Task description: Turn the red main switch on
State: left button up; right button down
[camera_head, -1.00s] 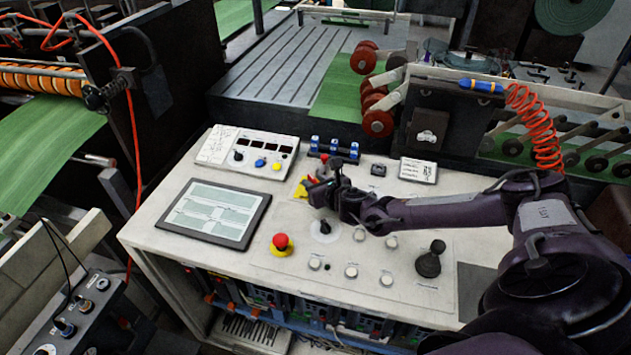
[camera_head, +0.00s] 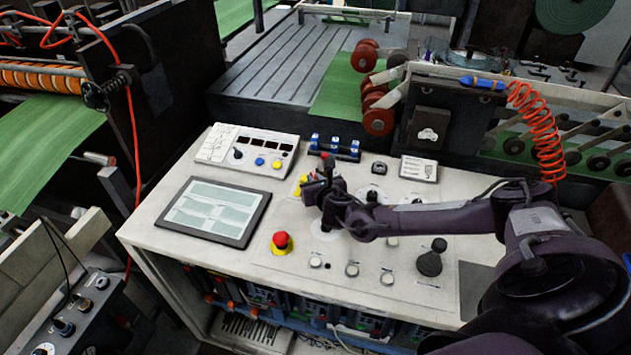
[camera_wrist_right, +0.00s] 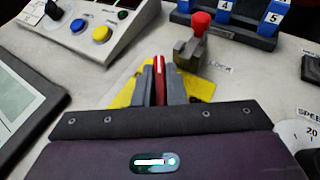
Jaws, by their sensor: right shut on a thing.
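The red main switch handle (camera_wrist_right: 160,82) stands on a yellow plate (camera_wrist_right: 196,84) in the right wrist view, a white line along its top. My right gripper (camera_wrist_right: 160,85) is shut on this handle, one grey finger on each side. In the head view the gripper (camera_head: 312,188) is over the switch and hides the handle; only part of the yellow plate (camera_head: 302,180) shows. The switch's position marks cannot be read. My left gripper is not in view.
A red-topped lever (camera_wrist_right: 200,22) on a grey block stands just behind the switch. A red mushroom button (camera_head: 281,240), a tilted screen (camera_head: 215,210), a black joystick (camera_head: 430,260) and a small box with buttons (camera_head: 246,150) share the pale console top (camera_head: 200,265).

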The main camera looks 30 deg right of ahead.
jog(key=m+h, duration=0.1)
jog(key=m+g+h+b, duration=0.1)
jog(key=m+h, duration=0.1)
jog(key=shift+w+a+f, duration=0.1)
jog(key=shift+a, duration=0.1)
jog(key=shift+m+g+h, duration=0.7)
jog(key=shift+m+h, duration=0.1)
jog(key=shift+h, duration=0.1)
jog(key=m+g+h, duration=0.1)
jog(key=m, duration=0.1)
jog(key=m+g+h, duration=0.1)
jog(key=g, duration=0.1)
jog(key=shift+r+m+h, duration=0.2)
jog(key=shift+m+h, duration=0.1)
jog(key=shift+m, duration=0.1)
jog(key=shift+m+g+h+p, duration=0.3)
jog(key=shift+m+g+h, duration=0.2)
jog(key=shift+m+g, duration=0.5)
jog(key=m+g, duration=0.1)
jog(key=m+g+b, duration=0.1)
jog(key=g, duration=0.1)
jog(key=shift+w+f+h, duration=0.1)
jog(key=shift+f+h, duration=0.15)
jog(key=shift+h, duration=0.15)
jog(key=m+g+b, duration=0.2)
jog(key=shift+g, duration=0.3)
jog(key=shift+r+m+g+b, duration=0.1)
jog(key=shift+m+g+b, duration=0.3)
jog(key=shift+m+g, duration=0.15)
